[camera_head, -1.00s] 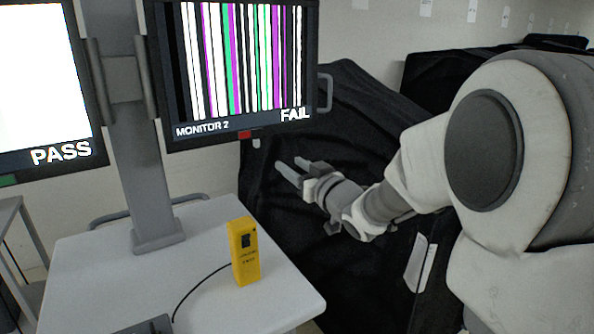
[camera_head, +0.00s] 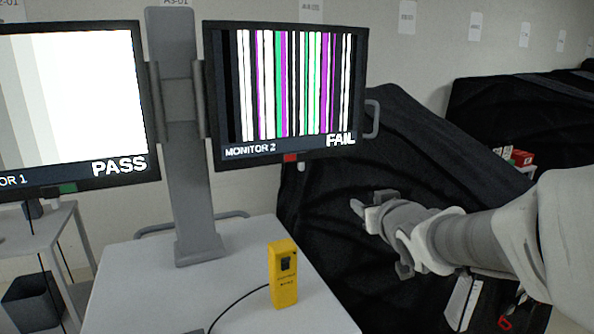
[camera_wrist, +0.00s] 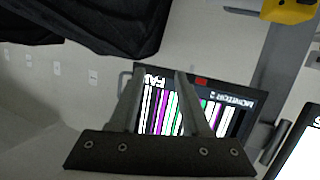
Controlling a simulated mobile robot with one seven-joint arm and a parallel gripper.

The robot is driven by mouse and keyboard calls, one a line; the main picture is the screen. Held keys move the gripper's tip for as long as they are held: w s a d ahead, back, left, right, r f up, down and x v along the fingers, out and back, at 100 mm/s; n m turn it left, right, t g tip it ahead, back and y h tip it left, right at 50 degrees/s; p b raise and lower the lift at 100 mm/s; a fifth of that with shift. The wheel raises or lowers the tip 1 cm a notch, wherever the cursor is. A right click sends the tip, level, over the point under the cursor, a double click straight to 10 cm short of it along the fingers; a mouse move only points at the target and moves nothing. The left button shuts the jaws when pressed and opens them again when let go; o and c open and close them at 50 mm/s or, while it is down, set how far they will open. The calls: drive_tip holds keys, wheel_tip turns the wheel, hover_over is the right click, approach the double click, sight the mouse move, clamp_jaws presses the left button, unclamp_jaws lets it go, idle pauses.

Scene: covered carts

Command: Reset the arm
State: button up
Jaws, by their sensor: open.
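My arm reaches in from the right edge of the head view. My gripper (camera_head: 358,207) is in front of the black-covered cart, to the right of the white table and below Monitor 2. In the wrist view my gripper (camera_wrist: 157,95) shows two separated fingers with nothing between them. Through the gap the wrist view shows Monitor 2 (camera_wrist: 228,112) upside down in the background. The yellow device (camera_head: 283,275) stands upright on the white table, apart from my gripper.
Monitor 1 (camera_head: 70,105) reads PASS and Monitor 2 (camera_head: 287,95) reads FAIL, both on a grey post (camera_head: 190,190). The white table (camera_head: 150,290) stands in front. Black covered carts (camera_head: 320,240) fill the right side. A dark bin (camera_head: 32,300) is at lower left.

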drive_tip(key=s+f+m+g, duration=0.1)
drive_tip(key=s+f+g, duration=0.2)
drive_tip(key=s, duration=1)
drive_tip(key=s+a+f+g+h+p, duration=0.1)
drive_tip(key=s+f+g, duration=0.2)
drive_tip(key=s, duration=1.1)
drive_tip(key=g, duration=0.3)
drive_tip(key=shift+s+f+m, duration=0.2)
drive_tip(key=shift+m, duration=0.2)
drive_tip(key=shift+a, duration=0.1)
